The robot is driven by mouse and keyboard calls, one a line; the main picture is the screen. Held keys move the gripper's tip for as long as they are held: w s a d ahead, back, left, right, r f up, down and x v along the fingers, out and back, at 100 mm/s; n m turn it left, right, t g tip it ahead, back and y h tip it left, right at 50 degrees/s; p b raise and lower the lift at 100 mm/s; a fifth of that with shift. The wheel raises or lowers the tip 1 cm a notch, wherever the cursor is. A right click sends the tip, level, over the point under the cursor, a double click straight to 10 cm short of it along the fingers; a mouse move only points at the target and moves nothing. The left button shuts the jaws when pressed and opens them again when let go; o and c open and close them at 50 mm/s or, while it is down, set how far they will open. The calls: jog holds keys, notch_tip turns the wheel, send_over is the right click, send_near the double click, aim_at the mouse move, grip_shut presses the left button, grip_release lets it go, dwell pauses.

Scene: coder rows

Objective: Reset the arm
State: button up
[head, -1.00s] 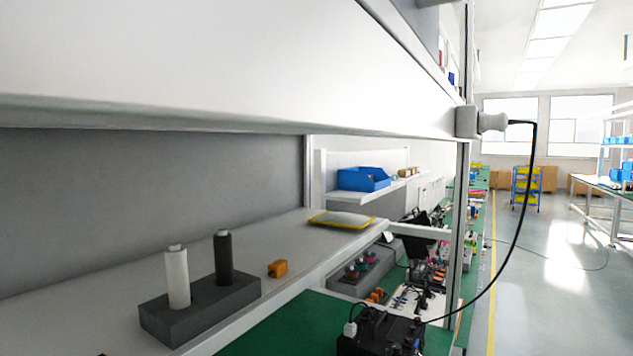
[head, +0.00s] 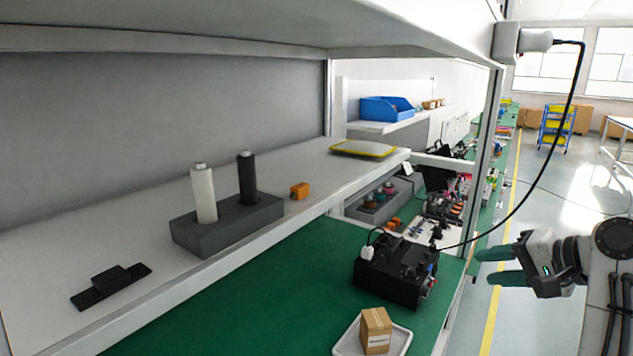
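My gripper (head: 490,267) is at the right of the head view, out over the aisle floor beside the bench. Its two green-grey fingers point left and stand apart with a gap between them. Nothing is between the fingers. My white arm comes in from the right edge. The black device box (head: 400,270) sits on the green bench top to the left of the fingers, apart from them.
A cable hangs from the plug (head: 522,41) down to the device box, passing near my gripper. A carton (head: 376,330) stands in a white tray (head: 345,347) on the green bench top (head: 260,290). The shelf holds a grey block (head: 230,226) with two cylinders. The aisle floor is open.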

jog(key=s+a+f+n+g+h, duration=0.1)
jog(key=s+a+f+n+g, duration=0.1)
jog(key=s+f, duration=0.75)
jog(key=s+a+f+n+g+h, duration=0.15)
jog(key=s+f, duration=0.35)
jog(key=f, duration=0.9)
jog(key=s+f+n+g+h, duration=0.1)
jog(key=s+f, duration=0.4)
jog(key=s, duration=0.8)
jog(key=s+f+n+g+h, duration=0.2)
jog(key=s+f+n+g, duration=0.2)
jog(key=s, duration=0.8)
notch_tip(320, 180, down, 2)
jog(key=shift+s+a+f, duration=0.1)
jog(key=shift+s+a, duration=0.2)
jog(key=shift+s, duration=0.1)
jog(key=shift+h, duration=0.25)
